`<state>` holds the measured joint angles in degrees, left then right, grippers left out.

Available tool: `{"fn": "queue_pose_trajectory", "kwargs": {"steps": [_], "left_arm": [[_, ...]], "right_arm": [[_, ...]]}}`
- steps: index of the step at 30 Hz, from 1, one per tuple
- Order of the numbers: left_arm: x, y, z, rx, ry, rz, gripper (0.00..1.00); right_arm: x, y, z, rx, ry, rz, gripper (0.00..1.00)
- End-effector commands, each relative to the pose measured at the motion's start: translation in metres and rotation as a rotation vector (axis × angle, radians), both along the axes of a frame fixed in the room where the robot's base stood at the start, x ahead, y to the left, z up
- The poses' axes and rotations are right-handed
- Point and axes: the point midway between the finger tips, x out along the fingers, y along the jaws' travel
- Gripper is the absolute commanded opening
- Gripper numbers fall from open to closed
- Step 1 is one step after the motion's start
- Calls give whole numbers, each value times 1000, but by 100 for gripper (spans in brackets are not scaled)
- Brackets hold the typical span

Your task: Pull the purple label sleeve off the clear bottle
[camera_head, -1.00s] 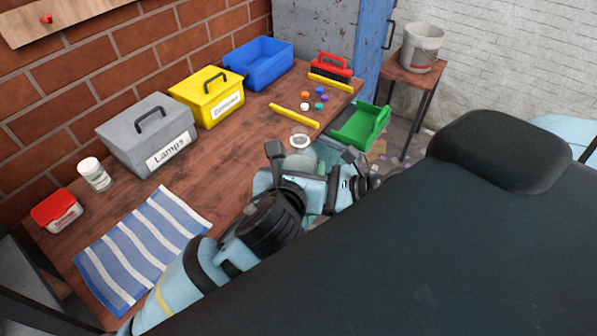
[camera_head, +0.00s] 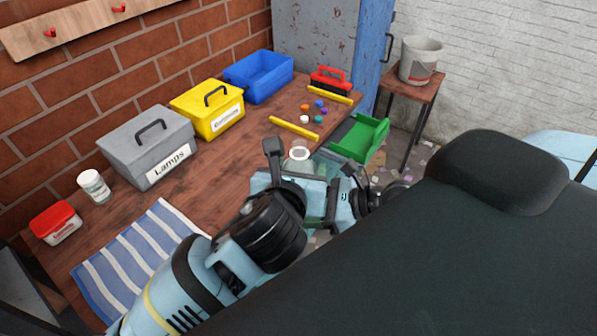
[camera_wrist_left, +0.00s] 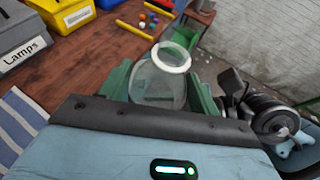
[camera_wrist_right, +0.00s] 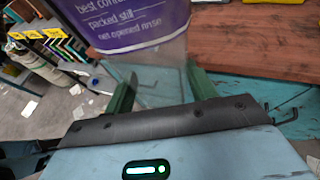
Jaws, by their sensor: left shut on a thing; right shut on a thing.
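The clear bottle stands roughly upright by the bench edge; in the head view only its pale round mouth (camera_head: 300,154) and upper part show. In the left wrist view the clear bottle (camera_wrist_left: 158,84) sits between the green fingers of my left gripper (camera_wrist_left: 160,88), which is shut on it at the upper part. The purple label sleeve (camera_wrist_right: 130,22), with white print, is around the bottle in the right wrist view. My right gripper (camera_wrist_right: 160,84) is shut on the clear part of the bottle below the sleeve. The sleeve is hidden in the head view.
On the wooden bench (camera_head: 215,165) are a grey box (camera_head: 130,150), a yellow box (camera_head: 185,108), a blue bin (camera_head: 255,88), a striped cloth (camera_head: 150,235) and a yellow bar (camera_head: 293,128). A green tray (camera_head: 360,145) is beyond the bottle. A bucket (camera_head: 418,72) stands behind.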

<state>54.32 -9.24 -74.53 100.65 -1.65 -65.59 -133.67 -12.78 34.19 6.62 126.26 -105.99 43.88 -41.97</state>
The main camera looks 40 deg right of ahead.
Motion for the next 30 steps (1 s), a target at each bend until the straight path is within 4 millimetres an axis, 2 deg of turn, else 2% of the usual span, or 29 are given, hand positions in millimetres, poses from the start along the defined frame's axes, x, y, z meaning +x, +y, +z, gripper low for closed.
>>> {"fn": "queue_pose_trajectory", "kwargs": {"steps": [30], "left_arm": [[1,0,37,-4,-5,2,44]], "right_arm": [[-1,1,-1,-3,3,3,25]]}}
